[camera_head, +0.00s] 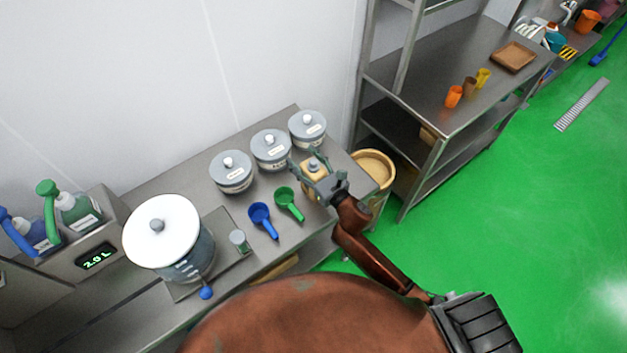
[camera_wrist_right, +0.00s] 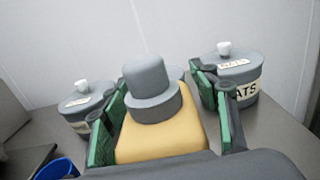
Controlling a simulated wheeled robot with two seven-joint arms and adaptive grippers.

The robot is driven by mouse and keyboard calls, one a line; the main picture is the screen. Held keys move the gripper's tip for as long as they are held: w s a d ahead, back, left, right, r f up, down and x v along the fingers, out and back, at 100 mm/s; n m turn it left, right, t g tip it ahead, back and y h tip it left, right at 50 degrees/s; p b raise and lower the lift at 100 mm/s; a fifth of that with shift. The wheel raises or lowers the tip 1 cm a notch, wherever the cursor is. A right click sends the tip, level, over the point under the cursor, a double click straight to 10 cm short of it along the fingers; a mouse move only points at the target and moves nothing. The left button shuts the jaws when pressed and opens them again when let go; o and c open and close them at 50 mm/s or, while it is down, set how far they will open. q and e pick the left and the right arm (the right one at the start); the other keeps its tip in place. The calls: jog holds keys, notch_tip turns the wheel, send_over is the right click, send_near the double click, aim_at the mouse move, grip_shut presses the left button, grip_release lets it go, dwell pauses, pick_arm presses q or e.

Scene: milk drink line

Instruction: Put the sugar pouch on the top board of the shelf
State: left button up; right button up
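The sugar pouch (camera_head: 311,169) is yellow with a grey cap and stands upright on the steel table, next to the canisters. In the right wrist view the pouch (camera_wrist_right: 160,135) fills the space between the green finger pads. My right gripper (camera_head: 308,164) is at the pouch, its fingers spread to either side of it. The gripper (camera_wrist_right: 160,115) looks open around the pouch; firm contact is not clear. The metal shelf (camera_head: 432,75) stands at the right; its highest part is cut off by the picture's edge. My left gripper is not in view.
Several grey lidded canisters (camera_head: 271,150) stand close behind the pouch. Blue (camera_head: 262,217) and green (camera_head: 287,201) scoops lie left of it. A large white-lidded pot (camera_head: 163,232) is further left. A beige bin (camera_head: 376,168) stands between table and shelf. Cups (camera_head: 454,96) occupy one shelf board.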

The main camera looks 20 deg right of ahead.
grip_shut()
dwell(0.5)
jog(key=shift+r, duration=0.1)
